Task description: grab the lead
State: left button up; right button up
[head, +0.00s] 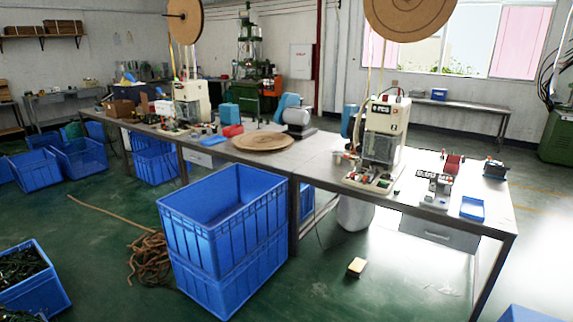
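A tangled heap of brown cord-like leads (150,258) lies on the green floor, left of the stacked blue crates, with one length stretched out to the upper left. Dark, tangled leads (20,264) fill a blue crate (45,290) at the lower left edge. I cannot tell which of these is the lead of the task. Neither of my grippers is in view.
Two stacked blue crates (225,235) stand in front of a long metal bench (318,165). The bench carries a white press machine (382,130), a brown disc (262,141) and a small blue tray (472,208).

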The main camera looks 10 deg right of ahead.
aim_at(396, 191)
jog(key=i+l+z, duration=0.15)
jog(key=i+z, duration=0.15)
jog(key=z, duration=0.15)
jog(key=i+l+z, duration=0.1)
jog(key=i+z, duration=0.2)
jog(key=z, duration=0.15)
jog(key=i+z, duration=0.3)
jog(key=z, duration=0.15)
jog(key=i+z, duration=0.15)
jog(key=i, duration=0.25)
jog(key=i+j+z, duration=0.2)
jog(key=i, duration=0.25)
jog(key=i+j+z, duration=0.15)
jog(key=i, duration=0.25)
jog(key=i+j+z, duration=0.2)
jog(key=i, duration=0.2)
